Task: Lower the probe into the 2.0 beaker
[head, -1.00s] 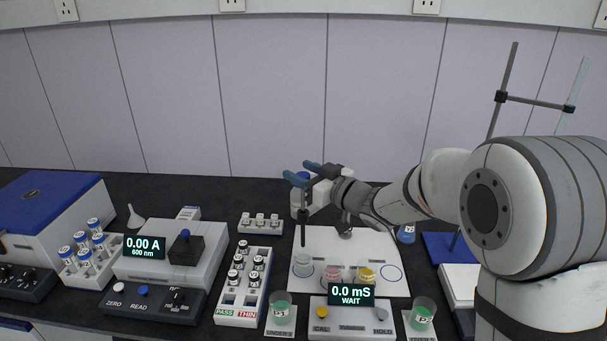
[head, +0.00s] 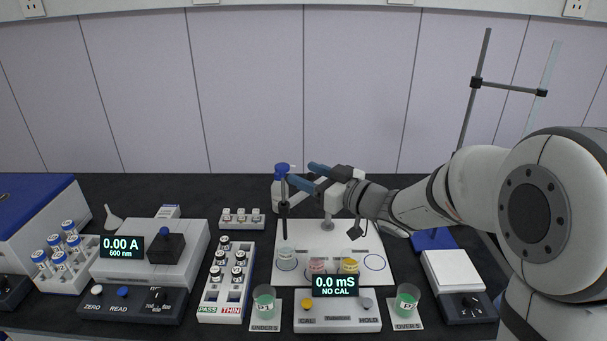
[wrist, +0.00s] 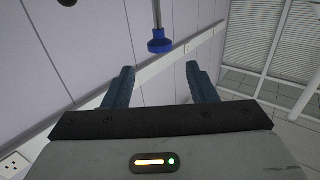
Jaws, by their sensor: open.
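The dark probe (head: 284,215) stands upright in the head view, its lower end at or just above a pale clear beaker (head: 286,256). I cannot tell whether the tip is inside. A pink beaker (head: 317,265) and a yellow beaker (head: 350,265) stand to its right. The beaker labels are too small to read, so I cannot tell which is 2.0. My gripper (head: 309,177) is open and empty, just right of the probe's upper end. The wrist view shows both blue fingers of my gripper (wrist: 160,84) spread, with nothing between them.
The meter display (head: 336,285) reads 0.0 mS, NO CAL. Green beakers stand left (head: 264,301) and right (head: 406,300) of the meter. A blue-topped white bottle (head: 280,192) stands behind the probe. The white board (head: 343,240) has an empty circle at right.

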